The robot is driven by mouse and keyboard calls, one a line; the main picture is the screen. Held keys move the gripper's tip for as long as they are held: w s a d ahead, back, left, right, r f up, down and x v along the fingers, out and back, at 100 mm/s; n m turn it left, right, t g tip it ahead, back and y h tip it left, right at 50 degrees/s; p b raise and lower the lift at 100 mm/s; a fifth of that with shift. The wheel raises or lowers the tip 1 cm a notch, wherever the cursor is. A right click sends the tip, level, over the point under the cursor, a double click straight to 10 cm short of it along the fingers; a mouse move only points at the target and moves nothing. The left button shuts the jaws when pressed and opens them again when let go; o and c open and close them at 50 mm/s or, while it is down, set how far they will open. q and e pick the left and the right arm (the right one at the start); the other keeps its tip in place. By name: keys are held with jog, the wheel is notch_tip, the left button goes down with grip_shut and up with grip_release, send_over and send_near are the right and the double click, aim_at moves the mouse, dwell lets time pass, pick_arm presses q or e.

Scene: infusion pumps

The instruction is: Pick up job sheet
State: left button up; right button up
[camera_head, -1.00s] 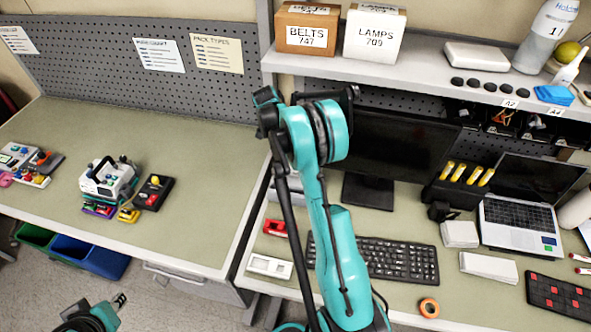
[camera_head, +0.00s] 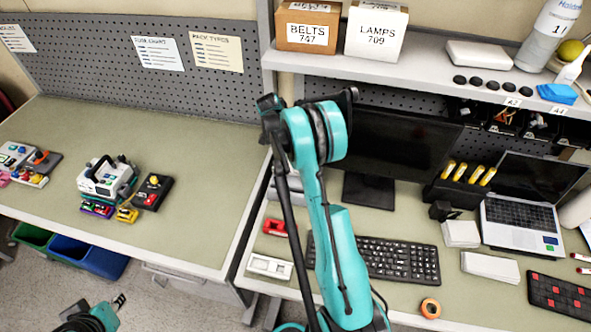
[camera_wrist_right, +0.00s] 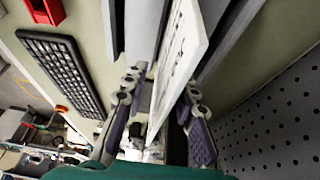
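A white sheet (camera_wrist_right: 181,58) with dark printed lines stands on edge in the right wrist view, beside grey upright panels (camera_wrist_right: 142,30). My right gripper (camera_wrist_right: 165,88) has its two fingers spread, one on each side of the sheet. The sheet lies nearer the right-hand finger; whether it touches that finger I cannot tell. In the head view my right arm hides this gripper and the sheet; part of a grey holder (camera_head: 296,184) shows beside the arm. My left gripper (camera_head: 118,303) is at the bottom left, away from the tables, small and partly cut off.
A keyboard (camera_head: 385,259), red stapler (camera_head: 275,227), monitor (camera_head: 395,150) and laptop (camera_head: 517,215) stand around my right arm. A shelf (camera_head: 425,62) with boxes overhangs the desk. Posted sheets (camera_head: 159,53) hang on the pegboard (camera_head: 110,55). The left bench's right part is clear.

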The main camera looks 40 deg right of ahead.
jog(key=shift+f, duration=0.1)
dwell(0.3)
grip_shut()
